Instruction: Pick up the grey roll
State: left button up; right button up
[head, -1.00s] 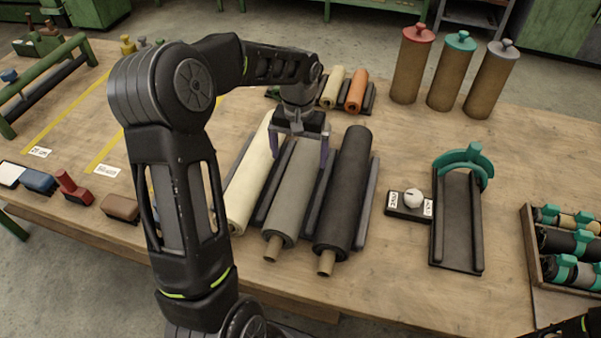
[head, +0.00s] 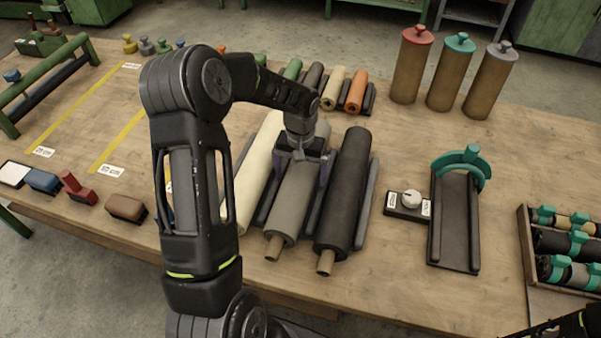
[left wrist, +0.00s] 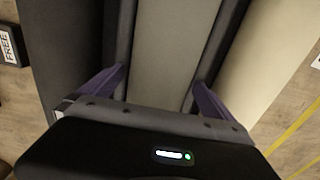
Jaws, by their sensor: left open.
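The grey roll (head: 289,205) lies in a dark cradle between a cream roll (head: 253,178) on its left and a black roll (head: 344,195) on its right. Its brown core end points toward me. My left gripper (head: 301,172) is open above the grey roll, with its purple fingers on either side of it. In the left wrist view the grey roll (left wrist: 171,50) runs between the two fingertips (left wrist: 162,80), and nothing is clamped. I cannot tell how close the fingers are to the roll's sides. At the lower right corner a dark part of my other arm shows, but no gripper.
A black stand with a teal arch (head: 458,215) and a dial box (head: 408,203) stand to the right. A crate of banded rolls (head: 530,255) is at the far right. Small orange (head: 356,92) and other rolls lie behind. Bare table shows in front.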

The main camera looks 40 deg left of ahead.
dwell(0.6)
pick_arm(q)
jog(key=c, duration=2)
jog(key=shift+w+r, duration=0.15)
jog(key=shift+w+r, duration=0.1)
jog(key=shift+r, duration=0.45)
notch_tip(320, 180, up, 9)
jog(key=shift+f+b, duration=0.1)
jog(key=shift+b, duration=0.9)
